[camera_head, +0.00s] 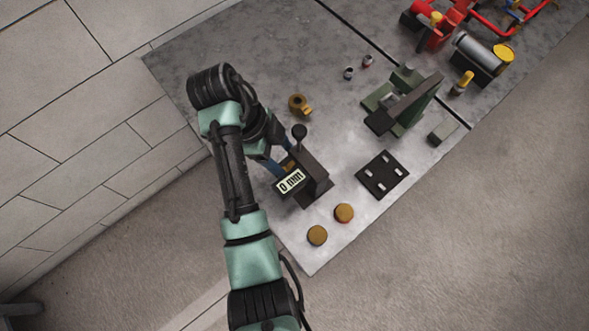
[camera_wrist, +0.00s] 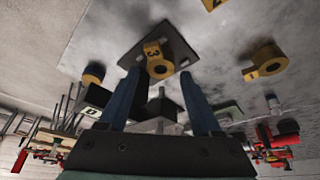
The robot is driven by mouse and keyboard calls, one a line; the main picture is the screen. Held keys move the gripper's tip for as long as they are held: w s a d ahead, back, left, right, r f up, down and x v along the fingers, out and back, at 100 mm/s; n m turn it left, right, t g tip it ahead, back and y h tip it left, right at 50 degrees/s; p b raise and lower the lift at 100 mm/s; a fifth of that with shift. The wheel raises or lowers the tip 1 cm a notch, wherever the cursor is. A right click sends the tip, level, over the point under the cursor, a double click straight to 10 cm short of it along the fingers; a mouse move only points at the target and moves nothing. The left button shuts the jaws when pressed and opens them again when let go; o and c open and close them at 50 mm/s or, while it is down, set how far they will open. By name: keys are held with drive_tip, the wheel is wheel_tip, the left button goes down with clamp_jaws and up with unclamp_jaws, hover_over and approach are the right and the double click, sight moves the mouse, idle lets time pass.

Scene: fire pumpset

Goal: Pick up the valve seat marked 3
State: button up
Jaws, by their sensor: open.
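The valve seat marked 3 (camera_wrist: 158,66) is a yellow ring with a numbered tab, in the upper middle of the wrist view. It appears to rest on a dark square plate (camera_wrist: 176,46). My gripper (camera_wrist: 160,74) is open, its two blue fingers on either side of the ring with gaps showing. I cannot tell how far the fingertips are above the ring. In the head view my gripper (camera_head: 280,165) is beside the dark gauge with the "0 mm" display (camera_head: 290,181), and the seat is mostly hidden there.
Another yellow ring, marked 1 (camera_wrist: 265,62), lies apart on the grey table; it also shows in the head view (camera_head: 298,103). Two round brown-topped pieces (camera_head: 344,212) (camera_head: 317,235) lie near the table corner. A black slotted plate (camera_head: 382,175) and a green press (camera_head: 404,100) stand right.

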sight(292, 165)
drive_tip(key=x, duration=0.4)
drive_tip(key=shift+d, duration=0.1)
drive_tip(key=shift+r, duration=0.1)
clamp_jaws()
